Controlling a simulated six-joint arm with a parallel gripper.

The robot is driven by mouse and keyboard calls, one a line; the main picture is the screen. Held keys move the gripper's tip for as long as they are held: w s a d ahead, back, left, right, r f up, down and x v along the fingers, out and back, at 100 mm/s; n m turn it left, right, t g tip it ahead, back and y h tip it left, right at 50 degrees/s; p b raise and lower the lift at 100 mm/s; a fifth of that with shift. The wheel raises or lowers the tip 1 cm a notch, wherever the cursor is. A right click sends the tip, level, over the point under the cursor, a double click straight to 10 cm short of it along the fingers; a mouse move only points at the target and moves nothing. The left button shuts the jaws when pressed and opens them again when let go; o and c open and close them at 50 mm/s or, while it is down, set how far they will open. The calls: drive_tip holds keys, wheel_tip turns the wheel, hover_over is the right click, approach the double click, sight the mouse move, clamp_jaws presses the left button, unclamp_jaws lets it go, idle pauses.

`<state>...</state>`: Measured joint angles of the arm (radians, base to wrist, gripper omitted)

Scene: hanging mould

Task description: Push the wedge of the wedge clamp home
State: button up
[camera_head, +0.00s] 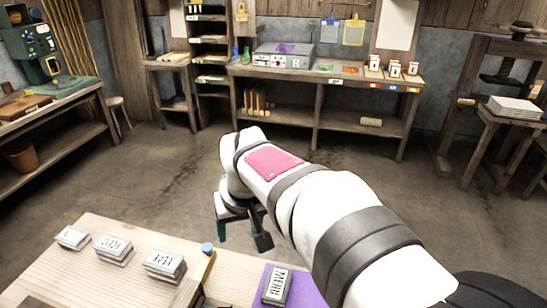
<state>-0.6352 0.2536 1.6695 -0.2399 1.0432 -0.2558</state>
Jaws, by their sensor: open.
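My gripper (243,238) hangs open and empty beyond the far edge of the near table, with bare floor behind it in the picture. A wooden piece with a blue end (208,249) stands at the table's far edge, left of and a little below my gripper. It is apart from my gripper. I cannot tell whether it belongs to the wedge clamp, and no wedge shows clearly. Its lower part runs toward the bottom edge of the picture.
The near table (95,226) bears several labelled blocks, one (165,265) close left of the wooden piece. The block marked MENU (277,286) lies on a purple cloth (259,285) to the right. A long workbench (330,80) stands at the back. The floor between is clear.

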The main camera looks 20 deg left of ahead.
drive_tip(key=n, duration=0.2)
approach(207, 246)
drive_tip(key=shift+y, duration=0.3)
drive_tip(key=x, duration=0.8)
drive_tip(key=shift+d+f, duration=0.25)
clamp_jaws()
